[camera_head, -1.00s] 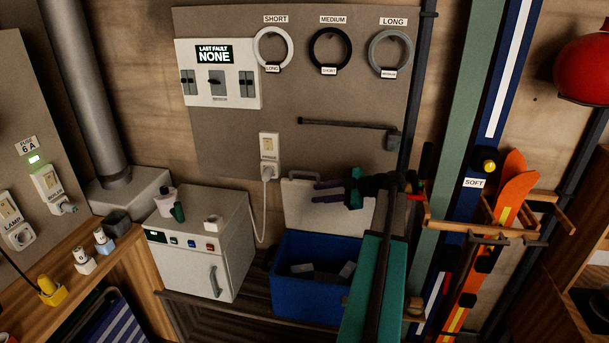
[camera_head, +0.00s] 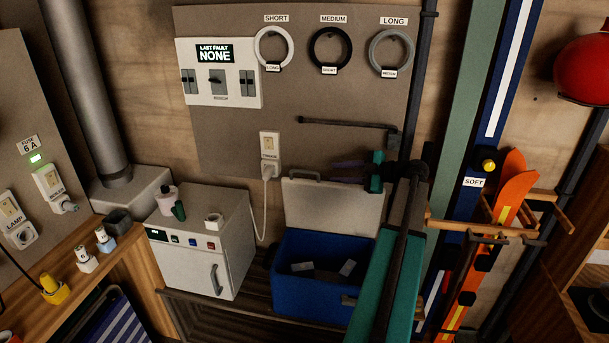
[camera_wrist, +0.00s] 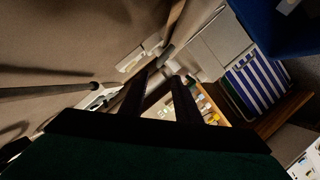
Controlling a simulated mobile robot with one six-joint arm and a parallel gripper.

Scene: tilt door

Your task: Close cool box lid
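The cool box (camera_head: 312,308) is a blue box on the low shelf in the head view. Its pale grey lid (camera_head: 328,208) stands open, raised at the back, with a handle (camera_head: 303,174) on its top edge. My gripper (camera_head: 345,171) is near the lid's upper right, its fingers pointing left. It looks apart from the lid, though the exact gap is unclear. In the wrist view my gripper (camera_wrist: 158,75) has its two dark fingers apart with nothing held between them. A dark blue surface, likely the cool box (camera_wrist: 275,28), shows at the upper right there.
A small white fridge (camera_head: 202,245) stands left of the box, with bottles on top. A plug and cable (camera_head: 267,173) hang behind it. A wall-mounted dark bar (camera_head: 348,124) is above the lid. Skis (camera_head: 468,250) and a wooden rack stand at the right.

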